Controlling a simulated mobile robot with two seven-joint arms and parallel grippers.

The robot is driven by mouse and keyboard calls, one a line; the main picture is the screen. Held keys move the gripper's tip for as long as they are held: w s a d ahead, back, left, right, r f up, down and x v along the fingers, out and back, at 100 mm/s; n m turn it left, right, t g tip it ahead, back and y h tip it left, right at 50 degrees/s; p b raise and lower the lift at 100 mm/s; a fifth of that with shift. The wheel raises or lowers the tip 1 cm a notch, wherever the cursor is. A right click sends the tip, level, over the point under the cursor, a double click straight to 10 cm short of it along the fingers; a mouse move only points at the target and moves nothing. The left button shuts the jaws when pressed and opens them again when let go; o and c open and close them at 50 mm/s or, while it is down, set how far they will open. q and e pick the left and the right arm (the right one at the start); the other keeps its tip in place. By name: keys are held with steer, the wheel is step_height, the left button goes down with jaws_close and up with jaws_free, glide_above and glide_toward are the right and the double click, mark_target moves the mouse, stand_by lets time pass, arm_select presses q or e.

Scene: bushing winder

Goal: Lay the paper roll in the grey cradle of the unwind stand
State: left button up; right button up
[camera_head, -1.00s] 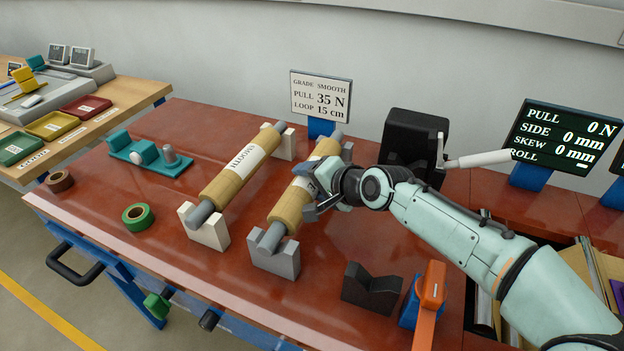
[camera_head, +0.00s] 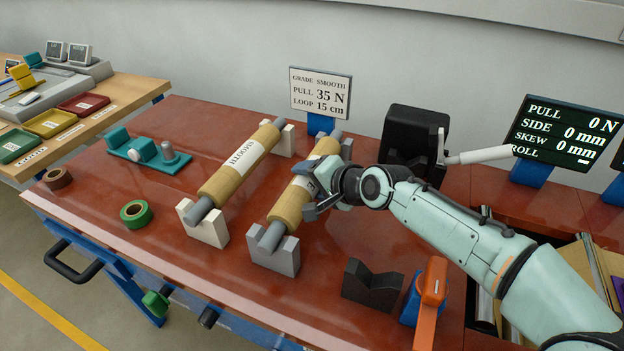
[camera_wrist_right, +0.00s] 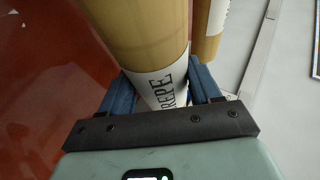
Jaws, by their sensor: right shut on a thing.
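A tan paper roll (camera_head: 290,206) with a white label lies lengthwise over the grey cradle (camera_head: 274,258). Its near core end is at the notch of the front grey block, and its far end is at the rear block. I cannot tell whether the core touches the bottom of the notches. My right gripper (camera_head: 318,200) is shut around the roll near its middle. In the right wrist view the roll (camera_wrist_right: 135,35) passes between the blue fingers, its label partly reading "REPE". My left gripper is out of view.
A second labelled roll (camera_head: 238,172) rests in a white cradle (camera_head: 206,229) to the left. A black V-block (camera_head: 372,287) and an orange-handled part (camera_head: 431,285) stand front right. A crank machine (camera_head: 413,135) stands behind my arm. Green tape (camera_head: 136,214) lies left.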

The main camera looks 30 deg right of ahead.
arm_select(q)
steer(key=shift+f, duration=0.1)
arm_select(e)
steer(key=o, duration=1.6)
steer(key=shift+o, duration=0.2)
steer(key=shift+f, duration=0.15)
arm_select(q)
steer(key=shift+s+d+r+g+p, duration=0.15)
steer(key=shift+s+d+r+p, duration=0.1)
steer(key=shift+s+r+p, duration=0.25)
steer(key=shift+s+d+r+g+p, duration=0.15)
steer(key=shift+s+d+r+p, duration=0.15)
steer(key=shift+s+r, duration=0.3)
arm_select(e)
steer(key=v, duration=1.3)
steer(key=shift+s, duration=0.25)
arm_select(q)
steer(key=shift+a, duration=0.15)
